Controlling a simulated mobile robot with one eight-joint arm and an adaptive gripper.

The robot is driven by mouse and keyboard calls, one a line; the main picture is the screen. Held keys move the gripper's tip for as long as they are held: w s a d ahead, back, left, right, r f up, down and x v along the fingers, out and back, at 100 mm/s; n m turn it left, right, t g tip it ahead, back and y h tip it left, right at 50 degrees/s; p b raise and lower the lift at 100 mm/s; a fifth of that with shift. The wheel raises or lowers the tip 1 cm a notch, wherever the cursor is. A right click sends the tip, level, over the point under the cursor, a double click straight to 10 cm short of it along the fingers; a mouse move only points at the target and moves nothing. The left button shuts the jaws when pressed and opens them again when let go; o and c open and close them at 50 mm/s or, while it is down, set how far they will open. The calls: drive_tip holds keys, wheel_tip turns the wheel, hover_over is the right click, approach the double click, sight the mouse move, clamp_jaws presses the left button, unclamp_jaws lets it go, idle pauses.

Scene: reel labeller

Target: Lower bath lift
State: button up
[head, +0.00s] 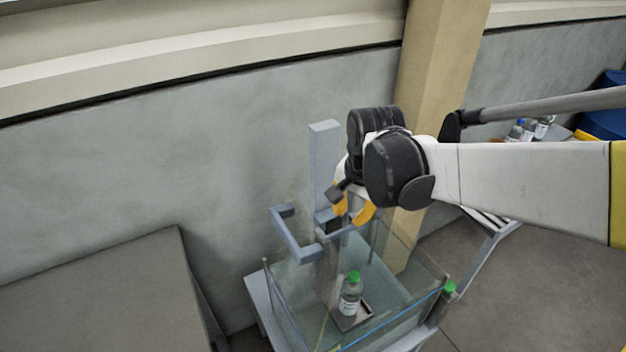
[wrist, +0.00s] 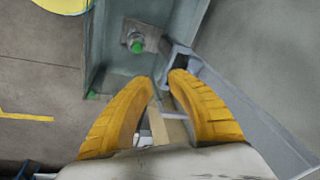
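The bath is a clear-walled tank (head: 400,330) on a pale stand. Inside it, a small dark platform (head: 364,315) carries an upright bottle (head: 350,297) with a green cap. A blue-grey post (head: 323,160) rises behind the tank, and a blue-grey U-shaped handle frame (head: 289,240) stands out above the tank. My gripper (head: 352,213) has yellow fingers and is just above the frame's right side, near the post. The wrist view shows the fingertips (wrist: 162,82) apart, close to a blue-grey bar (wrist: 181,58); contact is unclear. The bottle (wrist: 138,42) and platform (wrist: 152,35) show beyond them.
A grey flat-topped surface (head: 100,290) stands at left. A beige pillar (head: 438,65) is behind my arm. Several bottles (head: 530,129) and a blue bin (head: 604,118) are at far right. Floor (head: 540,285) right of the tank is clear.

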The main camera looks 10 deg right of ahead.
sight(334, 233)
drive_tip(key=w+a+f+m+g+p, duration=0.1)
drive_tip(key=w+f+m+g+p, duration=0.25)
drive_tip(key=w+m+p, duration=0.3)
drive_tip(key=shift+n+t, duration=0.35)
drive_tip(key=shift+n, duration=0.1)
wheel_tip(334, 233, down, 11)
drive_tip(key=b, duration=0.4)
drive_tip(key=shift+w+a+f, duration=0.1)
drive_tip(key=shift+f, duration=0.05)
clamp_jaws()
